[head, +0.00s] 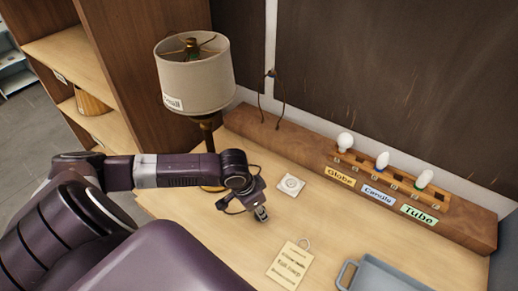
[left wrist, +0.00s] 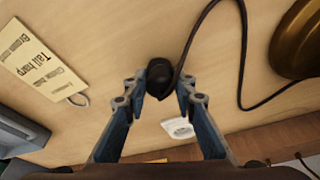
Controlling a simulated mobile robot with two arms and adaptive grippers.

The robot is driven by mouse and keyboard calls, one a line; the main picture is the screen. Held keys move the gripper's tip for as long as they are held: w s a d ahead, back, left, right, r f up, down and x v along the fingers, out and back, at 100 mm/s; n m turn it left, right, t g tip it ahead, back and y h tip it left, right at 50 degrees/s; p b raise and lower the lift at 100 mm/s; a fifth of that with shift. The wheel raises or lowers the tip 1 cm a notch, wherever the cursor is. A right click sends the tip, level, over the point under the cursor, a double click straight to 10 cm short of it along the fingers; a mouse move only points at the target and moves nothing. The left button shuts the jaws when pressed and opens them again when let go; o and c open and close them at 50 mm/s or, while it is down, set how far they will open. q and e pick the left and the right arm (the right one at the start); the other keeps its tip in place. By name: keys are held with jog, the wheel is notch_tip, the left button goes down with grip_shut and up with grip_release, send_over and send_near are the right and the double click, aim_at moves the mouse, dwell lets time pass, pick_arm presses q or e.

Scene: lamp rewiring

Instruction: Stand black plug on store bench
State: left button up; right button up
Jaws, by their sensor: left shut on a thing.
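My left gripper (head: 262,213) is low over the wooden bench (head: 215,238), to the right of the lamp. In the left wrist view, its two blue fingers (left wrist: 158,92) are closed on the black plug (left wrist: 159,70). The plug shows as a dark rounded body between the fingertips. A black cord (left wrist: 240,60) runs from near it and loops over the bench toward the brass lamp base (left wrist: 299,42). I cannot tell whether the plug touches the bench. In the head view the plug is mostly hidden by the gripper. My right gripper is not in view.
A lamp (head: 195,77) with a beige shade stands behind my left arm. A white square fitting (head: 291,185) and a paper tag (head: 289,266) lie nearby. A grey tray (head: 385,277) is at front right. A bulb rack (head: 392,180) with labels stands along the back.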

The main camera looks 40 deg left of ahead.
pick_arm(q)
jog(key=o, duration=1.2)
jog(key=v, duration=1.2)
jog(key=shift+s+f, duration=0.15)
